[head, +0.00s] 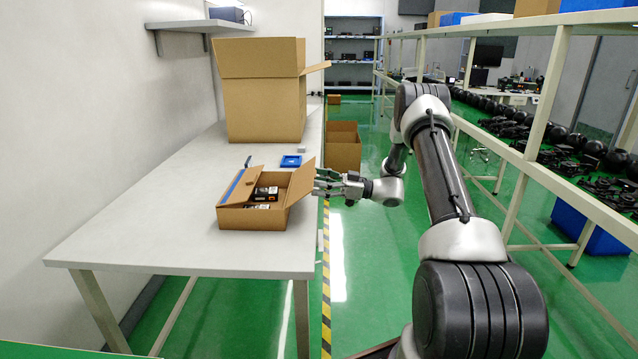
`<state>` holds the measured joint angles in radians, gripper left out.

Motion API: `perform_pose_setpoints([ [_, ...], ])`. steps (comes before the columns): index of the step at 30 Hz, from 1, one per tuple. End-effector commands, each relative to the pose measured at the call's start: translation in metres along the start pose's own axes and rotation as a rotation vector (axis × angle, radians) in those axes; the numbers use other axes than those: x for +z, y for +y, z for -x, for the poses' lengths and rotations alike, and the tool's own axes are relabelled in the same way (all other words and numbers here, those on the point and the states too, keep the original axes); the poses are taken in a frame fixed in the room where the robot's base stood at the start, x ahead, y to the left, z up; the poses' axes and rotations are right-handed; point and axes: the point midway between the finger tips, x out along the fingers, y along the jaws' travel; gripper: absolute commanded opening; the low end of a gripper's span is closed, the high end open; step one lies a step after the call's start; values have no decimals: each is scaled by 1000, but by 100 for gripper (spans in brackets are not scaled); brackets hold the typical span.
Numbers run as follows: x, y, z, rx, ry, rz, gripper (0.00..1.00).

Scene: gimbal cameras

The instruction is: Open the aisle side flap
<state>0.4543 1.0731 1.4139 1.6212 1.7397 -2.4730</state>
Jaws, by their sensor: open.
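A small brown cardboard box (250,217) sits on the grey-white table near its right edge. Its right flap (301,182), on the aisle side, stands up and tilts outward. Its left flap (233,190) leans inward over the left part of the opening and has a blue strip along it. Dark packaged items (264,193) show inside. My gripper (322,184) is open, just right of the right flap, at about the table's edge. I cannot tell whether a fingertip touches the flap.
A large open cardboard box (265,108) stands farther back on the table (150,225), with a small blue tray (291,161) in front of it. Another cardboard box (343,150) is on the green floor. Shelving (520,165) lines the aisle's right side.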

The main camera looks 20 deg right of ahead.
Motion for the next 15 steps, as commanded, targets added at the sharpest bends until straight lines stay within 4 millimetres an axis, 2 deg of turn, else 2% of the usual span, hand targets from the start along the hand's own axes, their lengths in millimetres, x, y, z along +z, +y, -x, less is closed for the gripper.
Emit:
perform_pose_setpoints([
  [4, -1, 1, 3, 2, 1, 2, 75],
  [7, -1, 1, 15, 4, 1, 3, 75],
  [15, 0, 1, 73, 3, 1, 2, 75],
])
